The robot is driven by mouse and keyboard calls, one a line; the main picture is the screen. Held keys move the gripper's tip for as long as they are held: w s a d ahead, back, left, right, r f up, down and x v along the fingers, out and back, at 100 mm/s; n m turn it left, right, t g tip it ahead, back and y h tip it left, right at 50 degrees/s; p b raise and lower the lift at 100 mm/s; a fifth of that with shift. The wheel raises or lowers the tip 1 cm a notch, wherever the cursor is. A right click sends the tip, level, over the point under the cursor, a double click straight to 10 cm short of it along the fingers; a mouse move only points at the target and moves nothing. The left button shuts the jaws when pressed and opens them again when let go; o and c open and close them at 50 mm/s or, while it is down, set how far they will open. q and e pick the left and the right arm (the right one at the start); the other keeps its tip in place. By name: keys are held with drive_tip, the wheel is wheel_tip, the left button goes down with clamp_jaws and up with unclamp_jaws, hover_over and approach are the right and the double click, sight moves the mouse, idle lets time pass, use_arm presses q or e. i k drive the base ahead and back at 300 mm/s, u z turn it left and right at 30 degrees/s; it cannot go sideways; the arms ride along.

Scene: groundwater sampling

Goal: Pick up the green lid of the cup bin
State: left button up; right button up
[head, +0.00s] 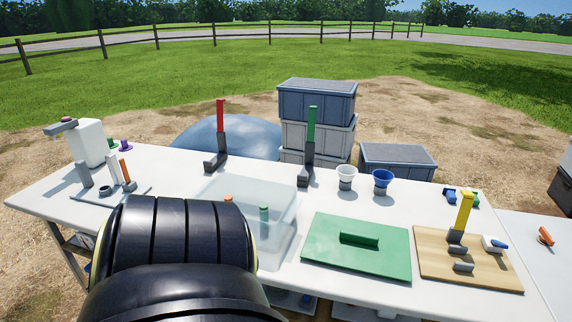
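The green lid (335,262) is a flat rectangular plate with a raised bar handle (359,240) in its middle. It lies flat on the white table, right of the centre. To its left stands a clear, open-topped bin (283,232) with a green-topped and an orange-topped item in or behind it. A large black arm link of mine covers the bin's front left part. Neither of my grippers shows, and nothing of mine is touching the lid.
A white cup (346,175) and a blue cup (382,180) stand behind the lid. A wooden board (428,275) with a yellow-handled tool (464,210) lies to its right. Red-handled (220,115) and green-handled (311,124) upright tools stand at the table's back.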

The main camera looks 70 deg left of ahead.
sight(366, 245)
drive_tip(key=u, duration=2.15)
